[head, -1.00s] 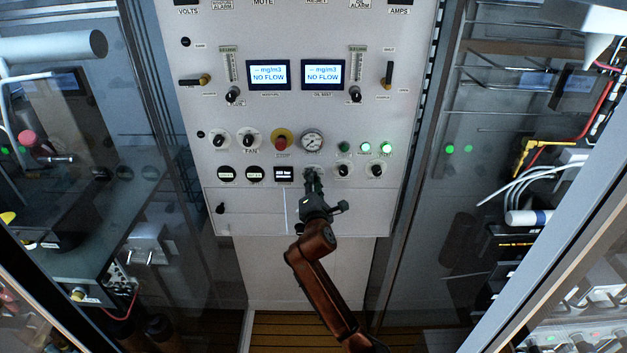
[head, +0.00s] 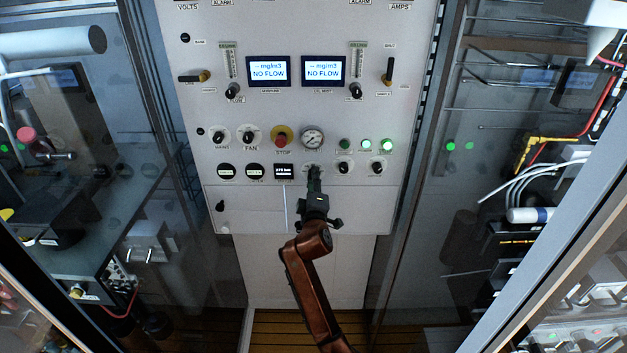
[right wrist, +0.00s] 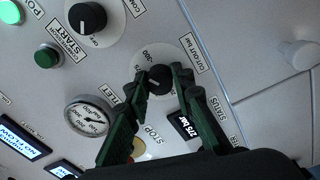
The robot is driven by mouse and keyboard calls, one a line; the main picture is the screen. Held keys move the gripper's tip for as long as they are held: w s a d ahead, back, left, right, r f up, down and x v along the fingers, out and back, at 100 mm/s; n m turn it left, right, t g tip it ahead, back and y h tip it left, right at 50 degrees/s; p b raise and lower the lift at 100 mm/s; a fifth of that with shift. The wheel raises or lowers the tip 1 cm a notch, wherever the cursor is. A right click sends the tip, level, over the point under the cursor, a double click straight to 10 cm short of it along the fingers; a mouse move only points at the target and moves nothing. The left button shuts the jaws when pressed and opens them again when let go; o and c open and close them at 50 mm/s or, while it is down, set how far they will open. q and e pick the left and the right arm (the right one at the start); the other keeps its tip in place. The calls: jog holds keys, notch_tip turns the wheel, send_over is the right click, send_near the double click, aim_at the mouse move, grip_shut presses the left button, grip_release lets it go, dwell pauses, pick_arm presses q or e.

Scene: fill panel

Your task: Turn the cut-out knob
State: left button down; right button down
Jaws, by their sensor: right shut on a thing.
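The cut-out knob (right wrist: 160,79) is a small black knob with a pale pointer mark, on a dial labelled CUT-OUT BAR. In the right wrist view it sits between the green fingers of my right gripper (right wrist: 160,73), which are shut on it from both sides. In the head view my right gripper (head: 314,175) reaches up to the panel (head: 250,205) and hides the knob. A small black display (right wrist: 186,124) beside the knob reads 275 bar. My left gripper is not in view.
A round gauge (head: 312,139), a red STOP button (head: 281,140) and several black knobs surround the spot. Green buttons (head: 365,145) are at the upper right. Glass-fronted cabinets (head: 500,120) flank the panel, with free room below it.

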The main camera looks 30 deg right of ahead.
jog(key=m, duration=0.2)
jog(key=m+b, duration=0.1)
jog(key=m, duration=0.2)
jog(key=shift+f+m+h, duration=0.2)
jog(key=shift+m+h, duration=0.1)
jog(key=shift+m+b, duration=0.3)
jog(key=c, duration=1.7)
grip_release()
jog(key=shift+a+r, duration=0.1)
jog(key=shift+o, duration=0.2)
jog(key=v, duration=0.7)
jog(key=shift+s, duration=0.2)
jog(key=shift+a, duration=0.15)
